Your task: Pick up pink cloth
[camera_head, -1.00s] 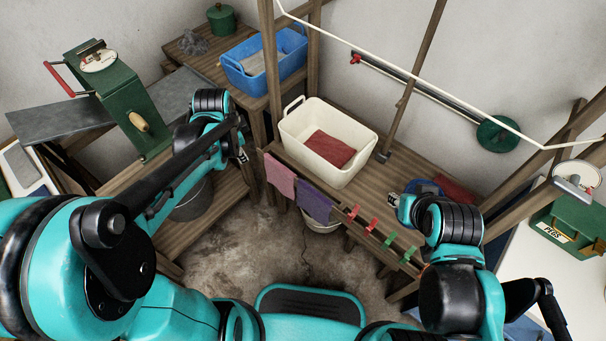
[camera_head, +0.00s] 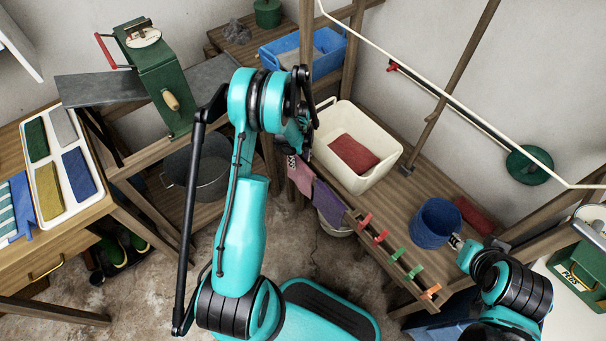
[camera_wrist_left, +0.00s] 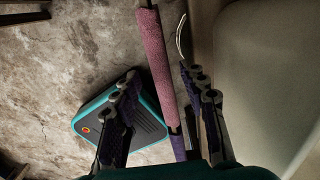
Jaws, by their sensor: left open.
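The pink cloth (camera_head: 301,175) hangs over the front rail of the wooden bench, beside the cream basin. My left gripper (camera_head: 293,158) is at its upper part and hides some of it. In the left wrist view the pink cloth (camera_wrist_left: 157,60) shows as a narrow strip. My left gripper (camera_wrist_left: 160,82) is open there, with one finger on each side of the strip; I cannot tell how deep the cloth lies between them. My right gripper (camera_head: 456,242) is near the blue bucket, too small to read.
A purple cloth (camera_head: 331,203) hangs right of the pink one. The cream basin (camera_head: 375,176) with a red cloth (camera_head: 354,153) stands just behind. Several clothespins (camera_head: 380,237) sit along the rail. A blue bucket (camera_head: 435,222) stands on the bench.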

